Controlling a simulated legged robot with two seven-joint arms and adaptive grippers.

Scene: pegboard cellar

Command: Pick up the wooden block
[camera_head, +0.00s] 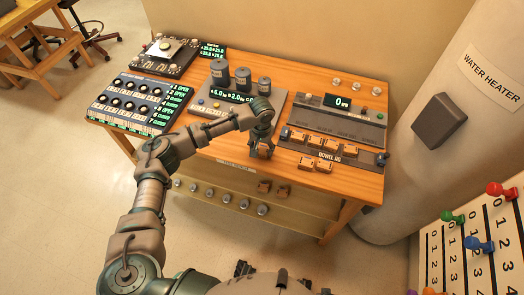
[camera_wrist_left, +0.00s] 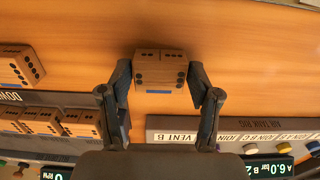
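The wooden block (camera_head: 264,151) is near the front edge of the table, just left of the dowel jig. In the left wrist view the block (camera_wrist_left: 160,72) shows two rows of dark holes and a blue strip. My left gripper (camera_head: 262,140) reaches down over it from above. In the wrist view the left gripper's fingers (camera_wrist_left: 160,78) lie against both sides of the block, with no clear gap. I cannot tell whether the block is lifted off the wood.
More blocks sit on the dowel jig (camera_head: 345,126) and in front of it (camera_head: 306,163). A switch panel (camera_head: 133,102) is at the left. A water heater (camera_head: 440,70) stands beyond the table's right edge.

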